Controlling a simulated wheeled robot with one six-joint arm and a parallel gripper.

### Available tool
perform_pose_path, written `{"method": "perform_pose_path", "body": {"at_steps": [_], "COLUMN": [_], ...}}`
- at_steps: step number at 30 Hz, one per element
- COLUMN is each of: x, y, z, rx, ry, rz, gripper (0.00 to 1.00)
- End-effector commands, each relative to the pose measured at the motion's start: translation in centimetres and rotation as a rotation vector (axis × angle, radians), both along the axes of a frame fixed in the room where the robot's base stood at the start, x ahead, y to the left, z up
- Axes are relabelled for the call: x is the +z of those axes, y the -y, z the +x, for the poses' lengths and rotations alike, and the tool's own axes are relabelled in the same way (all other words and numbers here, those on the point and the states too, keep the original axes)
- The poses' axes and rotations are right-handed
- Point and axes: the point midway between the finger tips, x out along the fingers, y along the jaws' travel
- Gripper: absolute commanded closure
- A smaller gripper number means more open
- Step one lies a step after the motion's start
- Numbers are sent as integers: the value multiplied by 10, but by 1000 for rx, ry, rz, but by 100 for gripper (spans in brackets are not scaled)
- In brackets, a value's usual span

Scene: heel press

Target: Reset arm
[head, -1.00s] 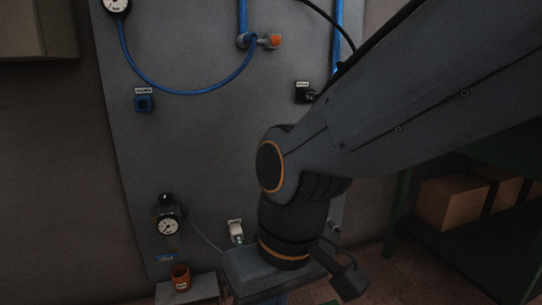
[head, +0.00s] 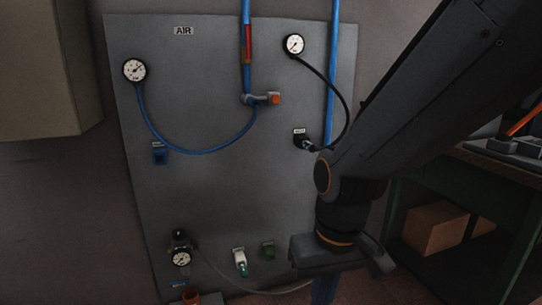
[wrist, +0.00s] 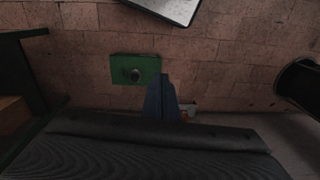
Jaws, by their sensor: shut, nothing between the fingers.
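My arm hangs at the right in the head view, in front of the lower right of the grey air panel (head: 200,120). My gripper (head: 323,290) points down at the bottom edge of that view, partly cut off by the frame. In the wrist view the blue fingers of my gripper (wrist: 161,98) are together with nothing between them. They point toward the brick-tiled floor (wrist: 215,60). A green plate with a dark round knob (wrist: 135,70) lies on the floor just left of the fingertips in that view.
The panel carries gauges, blue hoses, an orange-ended valve (head: 274,98) and a black-hose fitting (head: 304,141). A green workbench (head: 450,180) with cardboard boxes (head: 434,229) underneath stands at right. A cabinet (head: 45,75) hangs at left.

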Motion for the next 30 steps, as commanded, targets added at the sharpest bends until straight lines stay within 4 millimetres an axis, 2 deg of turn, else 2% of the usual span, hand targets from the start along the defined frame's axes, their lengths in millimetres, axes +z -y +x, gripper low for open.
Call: {"method": "perform_pose_path", "body": {"at_steps": [1, 12, 18, 24, 30], "x": [18, 83, 113, 125, 125], "y": [8, 62, 89, 104, 107], "z": [-3, -11, -19, -23, -23], "rx": [-22, -152, -213, -243, -248], "ry": [-4, -21, -31, -36, -36], "rz": [-5, -39, -53, -59, -61], "gripper": [100, 100, 100, 100, 100]}}
